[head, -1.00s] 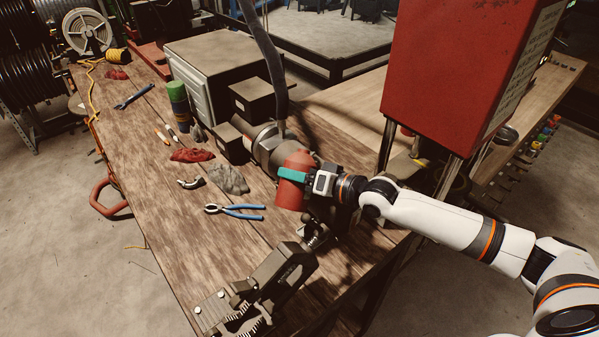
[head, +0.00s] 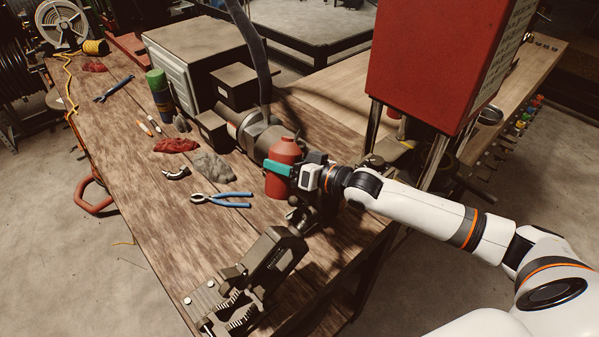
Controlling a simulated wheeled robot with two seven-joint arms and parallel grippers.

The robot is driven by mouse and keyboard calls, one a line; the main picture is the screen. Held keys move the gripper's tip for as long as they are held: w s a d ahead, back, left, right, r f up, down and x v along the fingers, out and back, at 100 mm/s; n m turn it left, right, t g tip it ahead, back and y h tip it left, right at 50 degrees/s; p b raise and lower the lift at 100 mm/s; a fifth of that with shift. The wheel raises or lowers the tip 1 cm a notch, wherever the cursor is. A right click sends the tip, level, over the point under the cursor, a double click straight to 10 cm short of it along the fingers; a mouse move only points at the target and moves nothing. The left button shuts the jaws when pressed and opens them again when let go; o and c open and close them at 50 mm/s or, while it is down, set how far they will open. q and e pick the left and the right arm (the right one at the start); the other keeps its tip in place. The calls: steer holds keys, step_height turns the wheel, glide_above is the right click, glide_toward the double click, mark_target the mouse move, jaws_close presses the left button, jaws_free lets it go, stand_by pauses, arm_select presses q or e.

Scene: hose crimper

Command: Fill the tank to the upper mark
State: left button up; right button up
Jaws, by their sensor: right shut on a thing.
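My right gripper (head: 288,169) is shut on a red bottle (head: 279,185) and holds it from the right side, across its middle. The bottle stands about upright with its narrower neck on top; I cannot tell whether its base touches the bench. Just behind it is a grey cylindrical motor or pump unit (head: 256,130) with a dark hose rising from it. I cannot make out a tank mark or a fluid level. My left gripper is not in view.
The wooden bench (head: 140,205) carries blue-handled pliers (head: 222,200), rags (head: 213,167), a green-topped can (head: 159,92) and dark boxes (head: 235,88). A dark vise-like tool (head: 262,270) stands at the near end. A red machine housing (head: 440,60) rises at the right.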

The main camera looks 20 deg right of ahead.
steer(key=shift+f+n+t+b, duration=0.3)
steer(key=shift+n, duration=0.4)
steer(key=shift+n+b, duration=0.4)
steer(key=n+b, duration=0.1)
steer(key=t+b, duration=0.1)
steer(key=b, duration=0.1)
steer(key=shift+w+d+r+n, duration=0.1)
steer(key=shift+w+d+n, duration=0.25)
steer(key=shift+n, duration=0.05)
steer(key=shift+w+d+r+n+b, duration=0.2)
steer(key=shift+n+b, duration=0.3)
steer(key=shift+b, duration=0.4)
steer(key=shift+r, duration=0.2)
